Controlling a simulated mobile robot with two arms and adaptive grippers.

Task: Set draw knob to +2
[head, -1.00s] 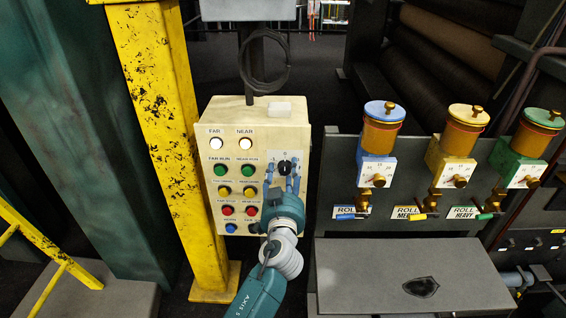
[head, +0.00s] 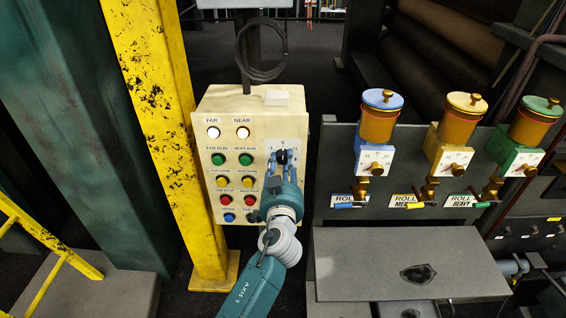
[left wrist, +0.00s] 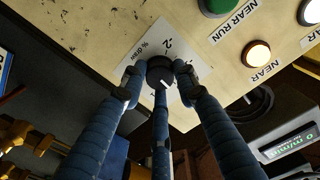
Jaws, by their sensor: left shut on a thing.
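The black draw knob (head: 283,157) sits on a white dial plate on the right side of the cream control box (head: 207,111). The left wrist view shows the knob (left wrist: 160,71) close up, with a white pointer mark and the plate (left wrist: 147,48) reading "% draw" and "-2". My left gripper (head: 283,162) is shut on the knob, and its blue fingers (left wrist: 163,80) reach around it in the left wrist view. The fingers cover part of the dial, so I cannot tell the exact setting. My right gripper is not in view.
Lamps and several coloured buttons, such as the green one (head: 218,159), lie left of the dial. A yellow post (head: 160,130) stands left of the box. Three lubricator cups, one blue (head: 382,98), stand to the right above a grey shelf (head: 370,255).

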